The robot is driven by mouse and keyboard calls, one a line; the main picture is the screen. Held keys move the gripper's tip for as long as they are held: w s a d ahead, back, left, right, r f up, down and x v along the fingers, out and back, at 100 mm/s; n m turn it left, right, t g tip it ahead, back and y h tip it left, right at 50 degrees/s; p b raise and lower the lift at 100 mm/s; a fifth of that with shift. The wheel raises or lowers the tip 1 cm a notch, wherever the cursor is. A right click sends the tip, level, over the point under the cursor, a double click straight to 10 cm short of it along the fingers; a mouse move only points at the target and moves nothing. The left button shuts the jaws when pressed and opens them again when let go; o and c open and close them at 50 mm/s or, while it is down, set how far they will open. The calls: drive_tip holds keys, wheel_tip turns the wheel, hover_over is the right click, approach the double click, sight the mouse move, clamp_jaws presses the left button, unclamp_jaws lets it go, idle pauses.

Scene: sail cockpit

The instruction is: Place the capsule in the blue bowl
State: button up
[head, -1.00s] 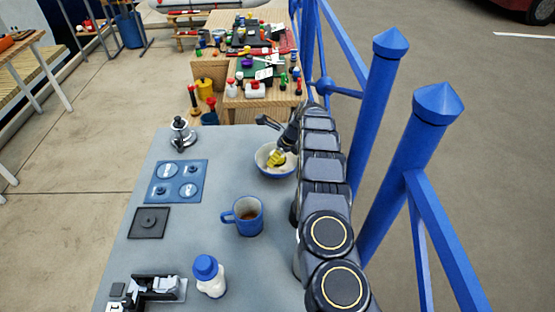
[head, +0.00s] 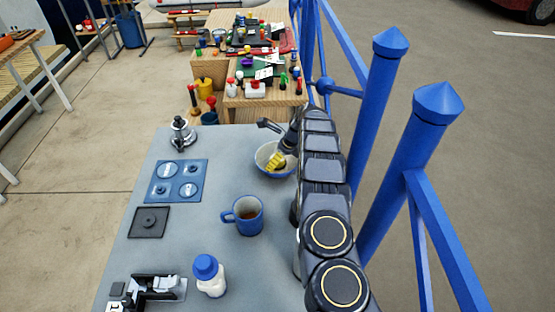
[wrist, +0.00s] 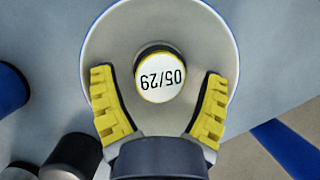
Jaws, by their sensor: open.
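The blue bowl (head: 262,167), pale inside with a bluish outside, stands at the far right of the grey table in the head view. In the wrist view the bowl (wrist: 108,35) fills the middle. The capsule (wrist: 160,76) shows its round white end marked "05/29" and a dark side, within the bowl's outline. My gripper (wrist: 158,78) is open, its yellow ribbed fingers on either side of the capsule and apart from it. In the head view my gripper (head: 276,161) reaches down into the bowl; the capsule cannot be made out there.
A blue mug (head: 247,218) with brown contents stands nearer on the table. Blue railing posts (head: 407,165) stand right of my arm.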

drive_tip(key=v, duration=1.1)
drive_tip(key=shift+r, duration=0.25)
drive_tip(key=s+a+r+n+g, duration=0.1)
drive_tip(key=s+a+r+n, duration=0.1)
drive_tip(key=s+r+n, duration=0.6)
drive_tip(key=s+a+r+n+g, duration=0.1)
drive_tip(key=s+a+r+n, duration=0.1)
drive_tip(key=s+r+n, duration=0.65)
drive_tip(key=s+d+n+g+h, duration=0.1)
drive_tip(key=s+d+n+h, duration=0.1)
drive_tip(key=s, duration=1.3)
drive_tip(key=s+d+n+g+h, duration=0.1)
drive_tip(key=s+d+n, duration=0.4)
drive_tip(key=s, duration=1.1)
drive_tip(key=shift+d+n+h, duration=0.15)
drive_tip(key=shift+n+h, duration=0.25)
drive_tip(key=shift+n, duration=0.15)
